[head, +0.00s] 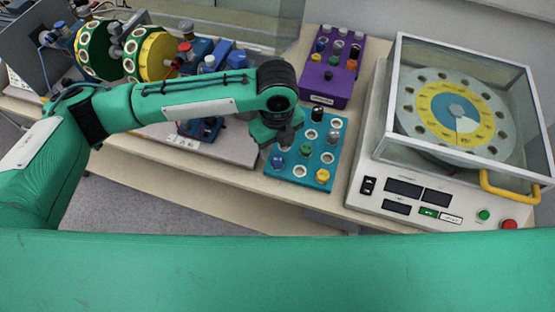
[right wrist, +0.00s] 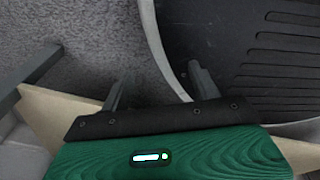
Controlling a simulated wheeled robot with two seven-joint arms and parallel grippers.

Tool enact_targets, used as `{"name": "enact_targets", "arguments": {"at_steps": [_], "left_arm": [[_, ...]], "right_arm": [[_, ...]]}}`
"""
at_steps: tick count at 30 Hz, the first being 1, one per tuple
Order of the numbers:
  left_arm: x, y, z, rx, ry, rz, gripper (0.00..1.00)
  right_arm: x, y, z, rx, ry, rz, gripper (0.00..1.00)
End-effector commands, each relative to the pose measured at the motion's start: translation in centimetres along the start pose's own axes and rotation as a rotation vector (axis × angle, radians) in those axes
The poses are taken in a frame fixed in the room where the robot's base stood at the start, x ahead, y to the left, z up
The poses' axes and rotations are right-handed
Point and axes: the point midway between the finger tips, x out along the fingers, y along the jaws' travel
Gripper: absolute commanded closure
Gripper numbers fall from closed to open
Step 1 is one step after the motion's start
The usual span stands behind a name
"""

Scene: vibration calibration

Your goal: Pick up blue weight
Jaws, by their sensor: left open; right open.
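A blue weight (head: 277,161) sits in the lower left part of a teal rack (head: 313,170) on the table in the head view. My left gripper (head: 276,143) points down just above the rack's left side, close to the blue weight. It is open, and its fingertips are partly hidden by its own body. Whether it touches the weight cannot be told. My right gripper (right wrist: 160,88) shows in the right wrist view with its fingers apart and nothing between them.
The teal rack also holds black, grey, green and yellow weights. A purple rack (head: 325,93) with several coloured weights stands behind it. A balancing machine with a clear cover (head: 515,88) is at right. A machine with green and yellow discs (head: 158,55) is at left.

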Motion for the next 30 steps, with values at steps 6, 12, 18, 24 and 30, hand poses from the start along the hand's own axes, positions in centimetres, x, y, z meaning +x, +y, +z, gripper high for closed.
{"name": "enact_targets", "arguments": {"at_steps": [6,12,18,24,30], "left_arm": [[1.5,0.1,0.0,-0.001,0.0,0.001,0.46],[4.5,0.1,0.1,-0.001,0.001,0.001,0.46],[6.0,0.1,0.1,0.001,-0.001,-0.001,0.46],[6.0,0.1,0.1,0.001,-0.001,-0.001,0.5],[6.0,0.1,0.1,0.001,-0.001,-0.001,0.9]], "right_arm": [[-0.2,0.0,0.1,0.0,0.0,0.0,0.38],[-0.6,0.0,1.0,0.0,-0.007,0.0,0.38],[-0.6,-0.1,1.7,-0.001,-0.015,-0.001,0.38],[-0.5,-0.2,1.6,-0.002,-0.012,-0.002,0.38],[-0.6,-0.2,1.4,-0.002,-0.008,-0.003,0.38]]}}
